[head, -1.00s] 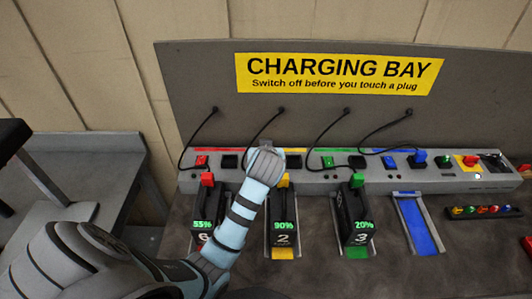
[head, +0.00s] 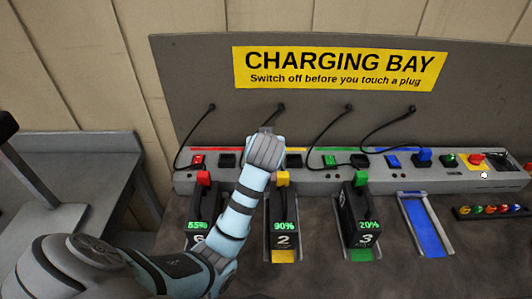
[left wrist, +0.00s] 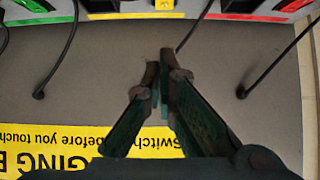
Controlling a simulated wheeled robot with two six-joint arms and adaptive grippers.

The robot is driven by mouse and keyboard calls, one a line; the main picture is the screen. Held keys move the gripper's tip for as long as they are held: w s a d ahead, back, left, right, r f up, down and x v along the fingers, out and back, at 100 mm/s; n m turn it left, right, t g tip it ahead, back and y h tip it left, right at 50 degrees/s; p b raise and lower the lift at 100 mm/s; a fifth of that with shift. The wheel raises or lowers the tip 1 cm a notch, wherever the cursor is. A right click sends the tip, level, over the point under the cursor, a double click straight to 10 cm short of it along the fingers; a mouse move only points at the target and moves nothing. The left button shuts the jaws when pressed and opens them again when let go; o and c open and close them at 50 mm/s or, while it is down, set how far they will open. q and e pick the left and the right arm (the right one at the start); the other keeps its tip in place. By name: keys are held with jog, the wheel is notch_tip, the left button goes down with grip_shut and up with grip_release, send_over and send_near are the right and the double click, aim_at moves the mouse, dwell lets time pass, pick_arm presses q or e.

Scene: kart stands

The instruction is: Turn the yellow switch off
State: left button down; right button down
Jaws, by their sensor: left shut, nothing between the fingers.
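The yellow switch (left wrist: 165,4) shows as a small yellow patch cut by the top edge of the left wrist view; its setting cannot be told. In the head view my left wrist hides it, beside a yellow strip (head: 293,150) on the grey charging console (head: 330,180). My left gripper (left wrist: 160,62) is shut and empty, its fingers over the grey back panel between two black cables. In the head view its tips (head: 268,129) barely show past the wrist. My right gripper is not in view.
Red (head: 198,159), green (head: 330,160) and blue (head: 392,161) switches sit along the console. Black cables hang from the back panel (head: 200,80). Several battery packs, such as number 2 (head: 284,215), stand in front. The blue slot (head: 421,225) is empty.

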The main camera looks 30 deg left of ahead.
pick_arm(q)
jog(key=b+x, duration=0.1)
jog(key=x, duration=0.9)
jog(key=shift+a+f, duration=0.1)
jog(key=shift+f, duration=0.25)
notch_tip(320, 180, down, 2)
jog(key=shift+w+f+b, duration=0.1)
jog(key=shift+f+b, duration=0.15)
jog(key=shift+b, duration=0.05)
jog(key=shift+f, duration=0.4)
jog(key=shift+w+a+f, duration=0.1)
jog(key=shift+a+f, duration=0.05)
jog(key=shift+f, duration=0.1)
